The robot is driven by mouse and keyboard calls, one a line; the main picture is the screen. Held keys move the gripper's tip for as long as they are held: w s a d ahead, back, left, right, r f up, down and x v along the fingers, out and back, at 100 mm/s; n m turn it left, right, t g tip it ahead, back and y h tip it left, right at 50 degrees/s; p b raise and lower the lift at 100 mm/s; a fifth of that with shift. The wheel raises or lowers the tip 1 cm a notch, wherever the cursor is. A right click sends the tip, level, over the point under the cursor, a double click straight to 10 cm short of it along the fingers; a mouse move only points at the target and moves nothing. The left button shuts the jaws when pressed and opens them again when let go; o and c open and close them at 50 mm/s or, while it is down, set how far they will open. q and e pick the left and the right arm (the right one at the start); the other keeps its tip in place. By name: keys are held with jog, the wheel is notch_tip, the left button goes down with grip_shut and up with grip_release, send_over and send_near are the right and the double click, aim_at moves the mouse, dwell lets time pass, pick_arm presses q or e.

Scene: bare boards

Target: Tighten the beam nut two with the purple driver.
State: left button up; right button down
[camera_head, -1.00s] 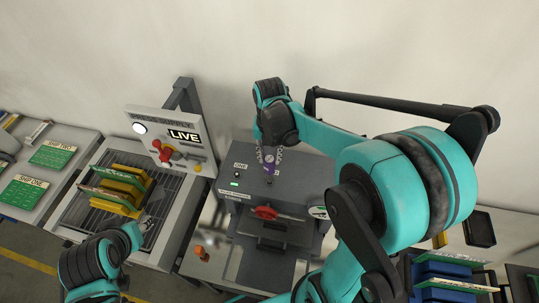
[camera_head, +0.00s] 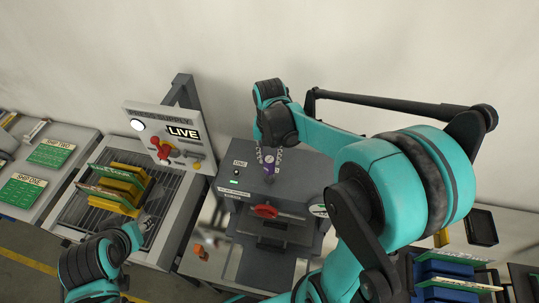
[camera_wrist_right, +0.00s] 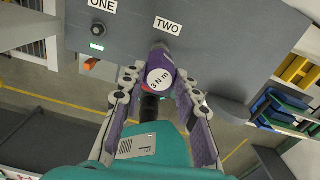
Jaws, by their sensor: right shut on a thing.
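The purple driver (camera_wrist_right: 158,76) is held between the fingers of my right gripper (camera_wrist_right: 160,92), which is shut on it. A white cap marked with N m shows on the driver. Its tip meets the grey panel just below the label TWO (camera_wrist_right: 167,26), where the beam nut two is hidden. In the head view the driver (camera_head: 269,164) stands on top of the grey machine (camera_head: 255,190) under my right gripper (camera_head: 271,155). Label ONE (camera_wrist_right: 103,5) has a dark knob-like nut (camera_wrist_right: 98,29) below it and a lit green lamp (camera_wrist_right: 96,47).
A power supply panel (camera_head: 165,140) reading LIVE, with a red handle, stands left of the machine. A rack (camera_head: 75,213) holds yellow blocks and green boards. A red knob (camera_head: 264,211) is on the machine's front. Blue bins (camera_head: 440,270) stand at right.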

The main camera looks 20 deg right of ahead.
jog(key=shift+f+b, duration=0.3)
jog(key=shift+f, duration=0.15)
jog(key=m, duration=0.4)
jog(key=shift+b, duration=0.3)
jog(key=m, duration=0.5)
jog(key=shift+b, duration=0.3)
jog(key=m, duration=0.6)
jog(key=shift+s+b, duration=0.1)
jog(key=shift+b, duration=0.2)
jog(key=m, duration=0.5)
jog(key=shift+r+p, duration=0.65)
jog(key=shift+r, duration=0.5)
